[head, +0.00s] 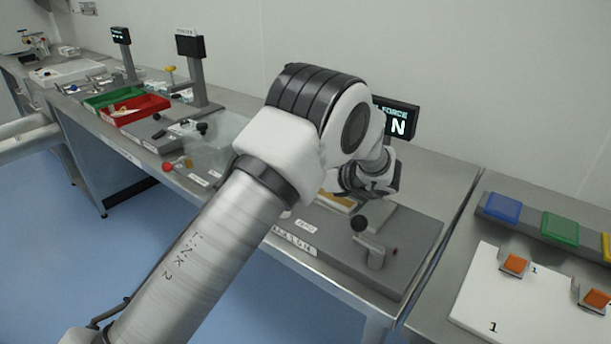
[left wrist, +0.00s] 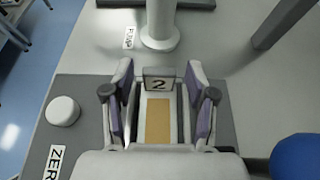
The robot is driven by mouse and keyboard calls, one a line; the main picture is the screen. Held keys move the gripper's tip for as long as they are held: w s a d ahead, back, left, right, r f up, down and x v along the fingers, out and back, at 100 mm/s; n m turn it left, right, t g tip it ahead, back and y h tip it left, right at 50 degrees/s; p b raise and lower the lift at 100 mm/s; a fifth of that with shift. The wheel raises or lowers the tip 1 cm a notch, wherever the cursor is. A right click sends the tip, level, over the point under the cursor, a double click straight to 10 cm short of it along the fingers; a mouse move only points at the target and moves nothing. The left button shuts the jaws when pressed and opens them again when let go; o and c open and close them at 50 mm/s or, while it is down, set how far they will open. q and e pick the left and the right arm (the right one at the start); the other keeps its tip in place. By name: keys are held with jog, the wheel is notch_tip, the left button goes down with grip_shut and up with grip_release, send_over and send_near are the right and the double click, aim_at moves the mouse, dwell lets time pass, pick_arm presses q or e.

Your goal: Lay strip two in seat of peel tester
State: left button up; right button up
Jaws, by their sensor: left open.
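Strip two shows in the left wrist view as a tag marked 2 (left wrist: 159,84) with a pale strip and a tan section (left wrist: 158,120) running back from it. My left gripper (left wrist: 160,98) is open, with one purple-padded finger on each side of the strip. Visible gaps separate the fingers from it. The strip lies over the peel tester's grey base (left wrist: 60,100); I cannot tell how fully it sits in the seat. My right gripper is not in view.
A blue ball (left wrist: 296,156) and a white button (left wrist: 62,111) flank the gripper. A white board (head: 485,290) with orange pieces is at right; red (head: 135,112) and green trays are at left.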

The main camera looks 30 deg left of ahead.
pick_arm(q)
jog(key=shift+r+p, duration=0.3)
notch_tip(320, 180, up, 4)
jog(key=b, duration=0.2)
send_over(344, 202)
jog(key=shift+w+a+f, duration=0.1)
jog(key=shift+w+a, duration=0.05)
jog(key=shift+a, duration=0.3)
jog(key=shift+d+r, duration=0.2)
jog(key=shift+d, duration=0.25)
